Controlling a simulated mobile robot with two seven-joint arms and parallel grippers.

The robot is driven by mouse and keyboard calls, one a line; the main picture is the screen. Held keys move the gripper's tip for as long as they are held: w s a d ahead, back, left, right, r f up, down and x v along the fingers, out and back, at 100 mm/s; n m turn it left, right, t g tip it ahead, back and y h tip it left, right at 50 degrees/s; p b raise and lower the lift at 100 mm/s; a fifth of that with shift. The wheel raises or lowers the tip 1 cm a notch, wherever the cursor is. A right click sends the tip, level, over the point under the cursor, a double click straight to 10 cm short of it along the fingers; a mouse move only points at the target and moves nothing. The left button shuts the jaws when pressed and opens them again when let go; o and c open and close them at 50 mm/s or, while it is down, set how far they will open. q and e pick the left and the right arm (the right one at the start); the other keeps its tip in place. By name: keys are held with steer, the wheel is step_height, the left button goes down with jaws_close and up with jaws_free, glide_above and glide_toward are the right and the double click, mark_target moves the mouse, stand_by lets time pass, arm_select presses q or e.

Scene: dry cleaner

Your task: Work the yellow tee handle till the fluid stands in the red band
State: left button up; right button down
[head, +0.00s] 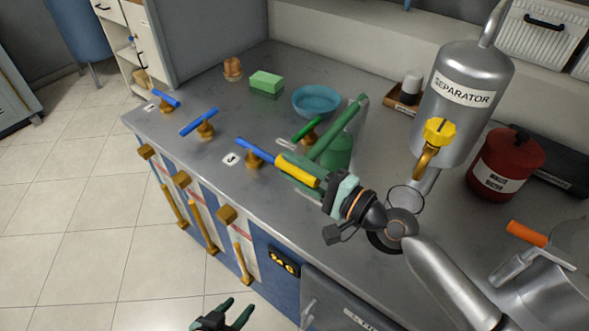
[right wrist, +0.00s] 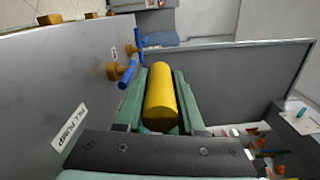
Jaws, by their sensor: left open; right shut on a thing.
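The yellow tee handle (head: 297,170) is a short yellow bar above the counter. In the right wrist view the yellow bar (right wrist: 160,98) lies lengthwise between the green fingers. My right gripper (head: 305,178) is shut on it. White panels with thin red bands (head: 243,236) and brass tubes (head: 243,262) are on the counter's front; I cannot make out a fluid level. My left gripper (head: 236,309) is open and empty, low in front of the counter, at the bottom edge of the head view.
Blue-handled brass valves (head: 198,122) line the counter's left part. A green pump body (head: 337,150) with a slanted lever stands behind my right gripper. A separator tank (head: 460,100), red canister (head: 503,165), blue bowl (head: 316,101) and green sponge (head: 266,82) stand around.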

steer(key=shift+f, duration=0.25)
